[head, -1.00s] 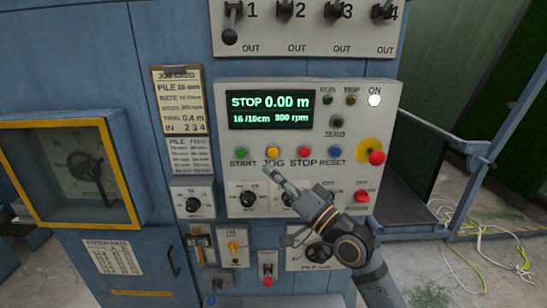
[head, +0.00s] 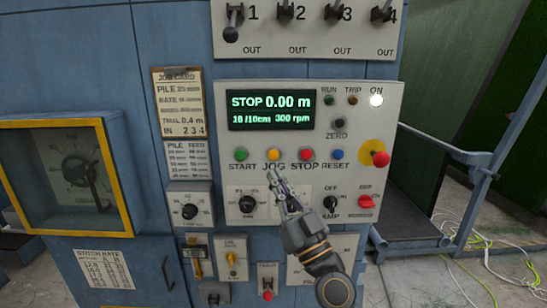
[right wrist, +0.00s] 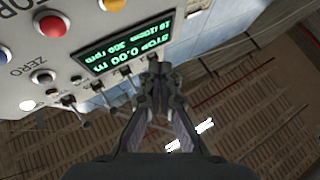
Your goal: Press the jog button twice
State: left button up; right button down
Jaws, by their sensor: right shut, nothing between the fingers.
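The yellow jog button (head: 273,154) sits on the light grey control panel (head: 365,110), above the JOG label, between the green start button (head: 241,155) and the red stop button (head: 306,154). My right gripper (head: 275,177) is shut and empty. In the head view its tips are just below the jog button and partly cover the area under the JOG label; the button shows clear of them. In the right wrist view the shut fingertips (right wrist: 160,72) show in front of the panel, with the yellow button (right wrist: 113,5) at the top edge. My left gripper is not in view.
The display (head: 271,110) reads STOP 0.00 m. The blue reset button (head: 337,154) and a red knob on a yellow disc (head: 374,152) are to the right. Rotary knobs and switches lie below. A yellow-framed window box (head: 70,180) stands at left.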

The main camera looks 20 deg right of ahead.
aim_at(273, 154)
jog(key=shift+w, duration=0.1)
jog(key=shift+w+d, duration=0.4)
jog(key=shift+w, duration=1)
jog(key=shift+w+d, duration=0.45)
jog(key=shift+w, duration=0.95)
jog(key=shift+w+d, duration=0.4)
jog(key=shift+w, duration=1)
jog(key=shift+w+b, duration=0.15)
jog(key=shift+b, duration=0.25)
jog(key=shift+w+d, duration=0.1)
jog(key=shift+w, duration=0.15)
